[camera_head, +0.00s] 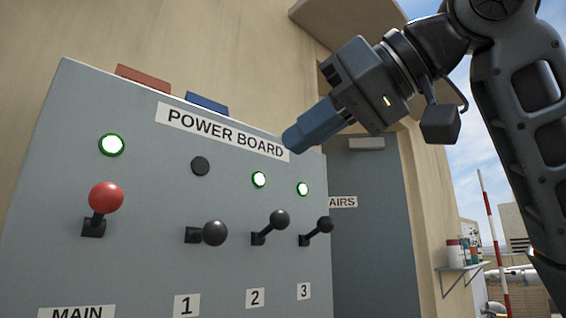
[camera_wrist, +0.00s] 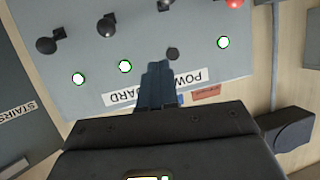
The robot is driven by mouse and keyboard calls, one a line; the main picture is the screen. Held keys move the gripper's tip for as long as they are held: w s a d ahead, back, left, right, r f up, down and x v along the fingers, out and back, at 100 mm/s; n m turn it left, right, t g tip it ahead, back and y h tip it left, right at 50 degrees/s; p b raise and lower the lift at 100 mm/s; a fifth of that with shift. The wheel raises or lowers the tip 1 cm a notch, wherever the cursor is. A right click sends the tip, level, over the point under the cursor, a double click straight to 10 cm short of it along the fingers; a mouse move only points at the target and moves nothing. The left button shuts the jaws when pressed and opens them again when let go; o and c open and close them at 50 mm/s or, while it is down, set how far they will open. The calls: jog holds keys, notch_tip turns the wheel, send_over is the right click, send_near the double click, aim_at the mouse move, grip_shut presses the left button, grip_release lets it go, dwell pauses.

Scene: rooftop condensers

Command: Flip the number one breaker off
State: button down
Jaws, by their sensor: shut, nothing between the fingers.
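The grey power board (camera_head: 150,270) fills the left of the head view and also shows upside down in the wrist view (camera_wrist: 95,25). The number one breaker lever (camera_head: 213,233) has a black knob and stands lower than levers 2 (camera_head: 278,220) and 3 (camera_head: 325,225). The lamp (camera_head: 200,166) above number one is dark; the lamps above 2 (camera_head: 260,180), 3 (camera_head: 302,189) and MAIN (camera_head: 111,145) glow green. My gripper (camera_head: 291,142) is shut and empty, its blue fingers in front of the board's top right, apart from the levers.
The red-knobbed MAIN lever (camera_head: 105,198) is left of number one. A red block (camera_head: 143,79) and a blue block (camera_head: 206,102) lie on the board's top. A grey door (camera_head: 375,220) and a shelf (camera_head: 462,267) stand to the right.

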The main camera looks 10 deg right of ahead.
jog(key=shift+s+d+r, duration=0.5)
jog(key=shift+d+r, duration=0.05)
jog(key=shift+r, duration=0.15)
